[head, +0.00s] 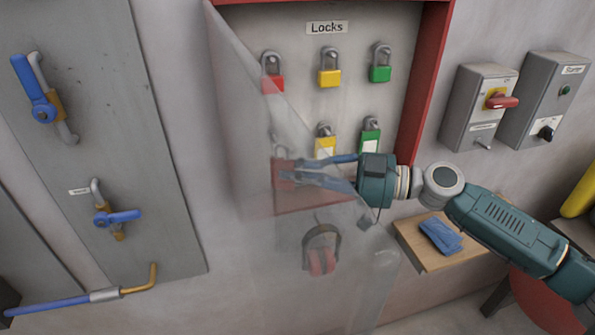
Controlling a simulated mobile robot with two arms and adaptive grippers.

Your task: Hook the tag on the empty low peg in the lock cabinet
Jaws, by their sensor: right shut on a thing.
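The lock cabinet (433,60) has a red frame, a pale back panel and a "Locks" label at the top. Red, yellow and green padlocks hang in its upper row. My right gripper (288,172) reaches in from the right, at the low left of the cabinet. It is shut on a red tag (284,181), which shows blurred through the clear door. The low left peg cannot be made out behind it. My left gripper is out of view.
The clear cabinet door (238,110) stands open across the cabinet's left side and my gripper. Red ear muffs (321,261) hang below. A wooden shelf (415,240) with a blue cloth (440,236) is under my right arm. Switch boxes (478,105) are at right, valves (42,112) at left.

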